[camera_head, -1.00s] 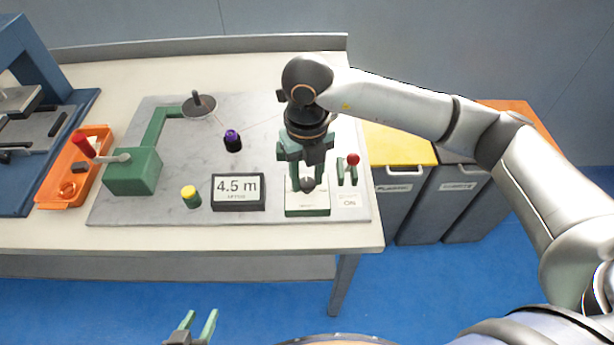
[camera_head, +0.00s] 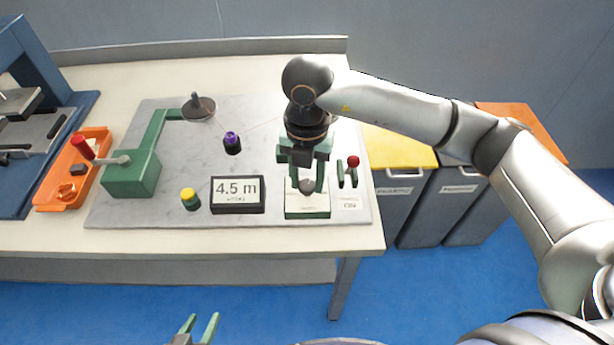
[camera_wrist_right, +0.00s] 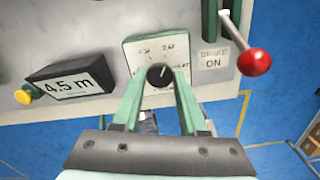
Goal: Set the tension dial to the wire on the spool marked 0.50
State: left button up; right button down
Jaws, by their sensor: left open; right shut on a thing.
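The tension dial is a dark round knob (camera_wrist_right: 160,75) on a white-faced plate in a green housing (camera_head: 307,211). Small numbers ring the knob; most are too small to read surely. A light mark on the knob points up and slightly right in the wrist view. My right gripper (camera_head: 307,184) is shut on the knob from above, and its green fingers also show in the wrist view (camera_wrist_right: 158,88). My left gripper (camera_head: 203,328) is open and empty at the bottom of the head view, off the table. I cannot make out a spool marked 0.50.
Left of the dial stand a "4.5 m" display (camera_head: 238,194), a yellow-topped button (camera_head: 190,198) and a purple-topped black piece (camera_head: 232,143). A red-knobbed lever (camera_head: 352,162) stands close right of the dial, by an "ON" label. A green winder (camera_head: 132,174) and orange tray (camera_head: 95,150) are further left.

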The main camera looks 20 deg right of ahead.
aim_at(307, 185)
dwell(0.4)
jog(key=shift+c, duration=2.3)
grip_release()
notch_tip(307, 185, up, 13)
jog(key=shift+f, duration=0.2)
